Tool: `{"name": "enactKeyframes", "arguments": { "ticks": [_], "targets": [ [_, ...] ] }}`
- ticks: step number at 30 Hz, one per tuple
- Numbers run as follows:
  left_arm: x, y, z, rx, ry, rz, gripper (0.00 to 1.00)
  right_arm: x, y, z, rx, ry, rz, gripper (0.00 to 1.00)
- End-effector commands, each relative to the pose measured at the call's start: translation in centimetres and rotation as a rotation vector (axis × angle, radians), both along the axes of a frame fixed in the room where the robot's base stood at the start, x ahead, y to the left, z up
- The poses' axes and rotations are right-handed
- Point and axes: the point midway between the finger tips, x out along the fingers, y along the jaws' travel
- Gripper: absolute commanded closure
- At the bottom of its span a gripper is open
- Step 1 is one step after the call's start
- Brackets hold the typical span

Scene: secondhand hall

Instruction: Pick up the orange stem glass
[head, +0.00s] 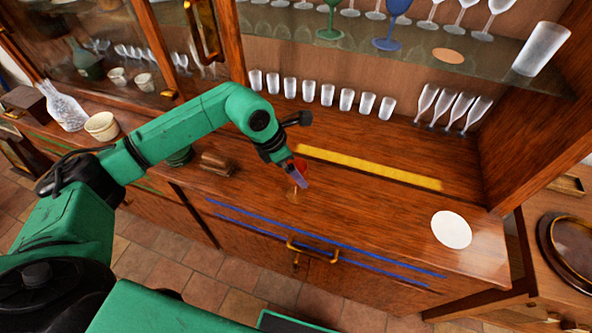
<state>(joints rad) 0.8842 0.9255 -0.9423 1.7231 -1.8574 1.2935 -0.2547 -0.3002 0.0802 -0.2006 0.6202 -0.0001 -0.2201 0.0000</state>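The orange stem glass (293,196) stands on the wooden cabinet top, near its front edge. The glass appears upright. I cannot tell whether the fingers are closed on it or only around or in front of it. My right gripper is not in view.
A yellow strip (370,168) lies behind the glass, and a white disc (452,230) lies to the right. Small clear glasses (327,95) line the back. A glass shelf (420,55) overhangs them. A wooden block (217,164) and white bowl (102,126) stand left.

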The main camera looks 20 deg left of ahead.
Motion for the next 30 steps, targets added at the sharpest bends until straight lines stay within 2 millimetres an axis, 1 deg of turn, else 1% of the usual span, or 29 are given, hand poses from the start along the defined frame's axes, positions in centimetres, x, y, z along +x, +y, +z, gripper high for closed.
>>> {"name": "enactKeyframes", "arguments": {
  "ticks": [1, 3, 5, 7, 12, 13, 14, 15, 17, 18, 20, 26, 30],
  "targets": [
    [0.1, -0.4, -0.3, -0.002, 0.006, 0.000, 0.00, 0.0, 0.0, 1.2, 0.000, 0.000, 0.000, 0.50],
    [0.5, -0.9, -1.6, -0.003, 0.006, 0.000, 0.00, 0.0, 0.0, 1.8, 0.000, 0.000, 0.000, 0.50],
    [0.8, -1.2, -2.7, -0.002, 0.005, -0.001, 0.00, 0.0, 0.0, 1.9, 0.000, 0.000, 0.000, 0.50],
    [1.0, -1.4, -3.4, -0.003, 0.002, -0.001, 0.00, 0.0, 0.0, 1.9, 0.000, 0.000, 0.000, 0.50],
    [1.0, -1.4, -3.6, -0.003, 0.000, -0.001, 0.00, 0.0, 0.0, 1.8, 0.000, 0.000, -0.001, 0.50],
    [1.0, -1.4, -3.6, -0.003, 0.000, -0.001, 0.04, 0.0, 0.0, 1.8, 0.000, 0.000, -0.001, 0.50],
    [1.0, -1.4, -3.6, -0.003, 0.000, -0.001, 0.15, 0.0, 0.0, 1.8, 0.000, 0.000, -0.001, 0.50],
    [1.0, -1.4, -3.6, -0.003, 0.000, -0.001, 0.31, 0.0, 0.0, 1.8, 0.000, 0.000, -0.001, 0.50],
    [1.0, -1.4, -3.6, -0.003, 0.000, -0.001, 0.54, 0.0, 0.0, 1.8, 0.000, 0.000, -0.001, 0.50],
    [1.0, -1.4, -3.6, -0.003, 0.000, -0.001, 0.69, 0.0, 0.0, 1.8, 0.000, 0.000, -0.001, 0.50],
    [1.0, -1.4, -3.6, -0.003, 0.000, -0.001, 0.90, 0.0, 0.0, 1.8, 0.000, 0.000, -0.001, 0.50],
    [1.0, -1.4, -3.5, -0.003, 0.000, -0.001, 0.90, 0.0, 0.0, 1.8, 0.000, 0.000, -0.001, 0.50],
    [1.1, -1.4, -2.9, -0.004, -0.002, 0.000, 0.90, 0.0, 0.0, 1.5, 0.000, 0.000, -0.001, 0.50]
  ]
}}
